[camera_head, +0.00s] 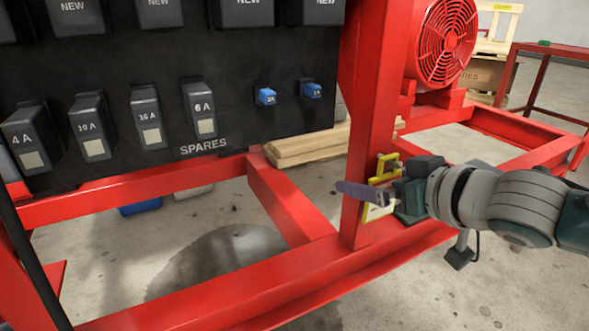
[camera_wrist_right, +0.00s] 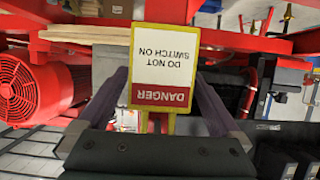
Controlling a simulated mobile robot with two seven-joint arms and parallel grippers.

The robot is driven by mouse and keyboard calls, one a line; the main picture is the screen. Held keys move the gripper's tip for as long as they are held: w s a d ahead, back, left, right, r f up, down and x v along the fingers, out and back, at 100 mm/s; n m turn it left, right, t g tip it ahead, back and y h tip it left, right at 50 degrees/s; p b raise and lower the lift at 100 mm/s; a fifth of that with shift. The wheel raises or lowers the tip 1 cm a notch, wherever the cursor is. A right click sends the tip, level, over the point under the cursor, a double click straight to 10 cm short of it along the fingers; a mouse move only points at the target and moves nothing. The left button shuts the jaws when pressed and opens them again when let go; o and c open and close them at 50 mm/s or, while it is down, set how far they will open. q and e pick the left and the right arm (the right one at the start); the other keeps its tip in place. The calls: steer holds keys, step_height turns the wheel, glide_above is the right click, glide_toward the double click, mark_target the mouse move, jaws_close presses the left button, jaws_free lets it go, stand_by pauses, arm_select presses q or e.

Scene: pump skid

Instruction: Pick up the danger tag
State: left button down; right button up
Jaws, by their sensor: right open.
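The danger tag (camera_wrist_right: 160,55) has a yellow border, a white face reading DO NOT SWITCH ON and a red DANGER band, upside down in the wrist view. In the head view the tag (camera_head: 375,211) shows partly at the red post, its middle hidden by my gripper. My right gripper (camera_head: 372,192) is open at the tag. In the wrist view its two purple fingers (camera_wrist_right: 160,84) stand on either side of the tag's lower part in the picture, with small gaps. Whether they touch it is unclear. My left gripper is out of view.
The red skid post (camera_head: 372,95) stands directly behind the tag, on a red frame rail (camera_head: 300,275). A black spares panel (camera_head: 240,125) with fuse holders is at left. A red motor fan cover (camera_head: 447,42) and wooden planks (camera_head: 305,147) lie behind.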

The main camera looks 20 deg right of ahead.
steer(key=shift+w+a+f, duration=0.1)
steer(key=shift+w+f, duration=0.05)
steer(key=shift+w, duration=0.2)
steer(key=c, duration=1.3)
steer(key=shift+o, duration=0.2)
steer(key=shift+r+p, duration=0.35)
steer(key=shift+r, duration=0.1)
steer(key=shift+r+p, duration=0.4)
steer(key=shift+r, duration=0.15)
steer(key=s+d+p, duration=0.1)
steer(key=s+p, duration=0.2)
steer(key=s, duration=1.5)
steer(key=shift+d+f+p, duration=0.25)
steer(key=shift+p, duration=0.05)
